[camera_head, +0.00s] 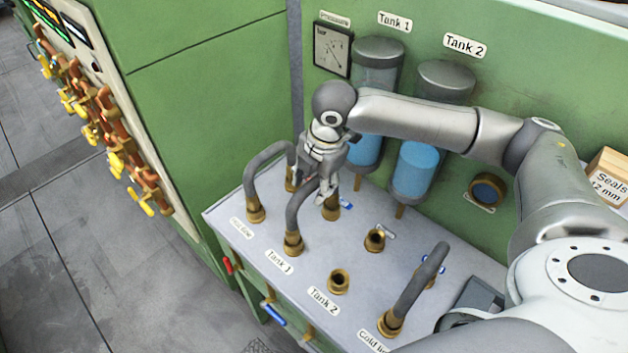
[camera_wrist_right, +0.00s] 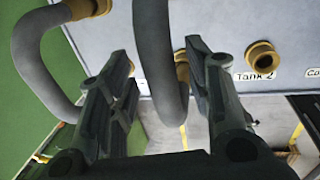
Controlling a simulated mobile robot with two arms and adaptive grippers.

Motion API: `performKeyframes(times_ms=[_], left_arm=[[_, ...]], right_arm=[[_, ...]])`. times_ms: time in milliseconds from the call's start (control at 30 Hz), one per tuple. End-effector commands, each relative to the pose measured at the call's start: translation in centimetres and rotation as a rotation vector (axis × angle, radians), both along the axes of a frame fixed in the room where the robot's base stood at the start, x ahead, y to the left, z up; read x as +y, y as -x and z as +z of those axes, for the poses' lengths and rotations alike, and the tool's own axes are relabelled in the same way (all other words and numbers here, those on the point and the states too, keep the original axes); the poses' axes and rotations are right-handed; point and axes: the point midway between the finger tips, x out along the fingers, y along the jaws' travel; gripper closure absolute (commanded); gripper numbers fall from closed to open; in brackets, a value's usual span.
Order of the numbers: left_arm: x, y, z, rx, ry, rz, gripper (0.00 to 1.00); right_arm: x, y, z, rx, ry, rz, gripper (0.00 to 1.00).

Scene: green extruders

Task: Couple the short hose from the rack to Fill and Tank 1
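A short grey hose (camera_head: 294,212) arches from the brass Tank 1 port (camera_head: 293,244) back toward a brass port (camera_head: 331,208) in the rear row. The label of that rear port cannot be read, and my gripper partly hides the hose's rear end. My right gripper (camera_head: 340,190) is above the rear port, beside the hose. In the right wrist view the hose (camera_wrist_right: 158,60) runs between the two spread fingers (camera_wrist_right: 158,85), with a gap at the left finger. Its brass end (camera_wrist_right: 182,72) shows near the right finger. My left gripper is not in view.
A second grey hose (camera_head: 262,158) arches close by on the left. A third (camera_head: 415,282) stands at the Cold line port. The Tank 2 port (camera_head: 339,281) and a rear port (camera_head: 375,240) are bare. Glass tanks (camera_head: 414,172) hang behind; a Seals box (camera_head: 608,175) stands right.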

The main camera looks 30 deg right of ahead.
Motion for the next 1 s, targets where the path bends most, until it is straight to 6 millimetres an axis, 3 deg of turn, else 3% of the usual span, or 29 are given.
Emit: performKeyframes(times_ms=[233,367,800,1000], left_arm=[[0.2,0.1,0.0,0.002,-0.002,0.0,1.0],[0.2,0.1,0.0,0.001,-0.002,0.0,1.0],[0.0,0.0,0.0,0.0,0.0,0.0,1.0],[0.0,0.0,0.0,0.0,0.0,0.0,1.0]], right_arm=[[0.0,0.1,0.0,0.002,0.001,0.0,0.53],[-0.1,0.2,1.1,0.0,-0.001,0.0,0.53],[-0.6,1.8,9.7,-0.003,0.0,0.0,0.53],[-0.7,2.2,11.5,0.0,0.0,0.0,0.53]])
